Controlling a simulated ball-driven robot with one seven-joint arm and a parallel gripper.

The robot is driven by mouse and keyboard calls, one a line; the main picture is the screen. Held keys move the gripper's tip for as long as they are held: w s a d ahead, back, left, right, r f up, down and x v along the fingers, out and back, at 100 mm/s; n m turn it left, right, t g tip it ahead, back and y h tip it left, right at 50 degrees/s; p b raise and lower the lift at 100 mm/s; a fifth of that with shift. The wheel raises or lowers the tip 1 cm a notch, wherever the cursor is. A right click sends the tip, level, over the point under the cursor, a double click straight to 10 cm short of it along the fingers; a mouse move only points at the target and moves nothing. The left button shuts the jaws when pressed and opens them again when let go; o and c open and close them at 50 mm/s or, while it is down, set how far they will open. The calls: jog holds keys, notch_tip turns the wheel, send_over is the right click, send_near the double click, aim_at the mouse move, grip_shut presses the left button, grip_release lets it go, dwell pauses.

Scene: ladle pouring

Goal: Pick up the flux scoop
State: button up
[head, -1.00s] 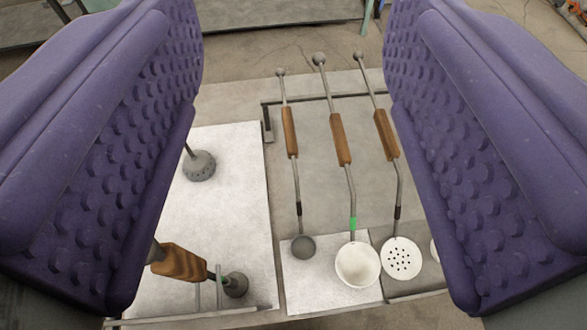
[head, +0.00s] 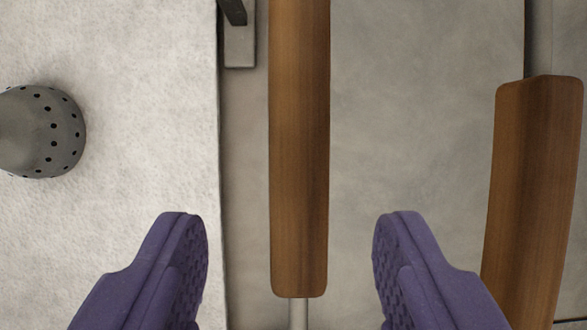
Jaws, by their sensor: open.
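A long brown wooden handle (head: 299,150) runs up and down the middle of the head view, with a thin grey metal shaft below it. It matches the leftmost hanging tool, the one with the small dark grey cup; I take it as the flux scoop, though its cup is out of view now. My gripper (head: 290,255) is open, with one purple ribbed finger on each side of the handle's lower end. Gaps show on both sides, so neither finger appears to touch it. How far the handle lies beyond the fingertips is hard to tell.
A second wooden handle (head: 535,190) stands to the right, close to my right finger. A dark perforated metal head (head: 42,132) lies over the white board (head: 150,100) on the left. A dark bracket (head: 238,35) is at the top. Bare grey panel (head: 420,110) lies between the handles.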

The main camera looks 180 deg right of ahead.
aim_at(301, 182)
jog(key=b+x, duration=0.2)
jog(key=x, duration=0.4)
jog(key=shift+w+d+f, duration=0.1)
jog(key=shift+w+d, duration=0.05)
jog(key=shift+w, duration=0.1)
jog(key=shift+s, duration=0.1)
jog(key=shift+c, duration=0.4)
grip_shut()
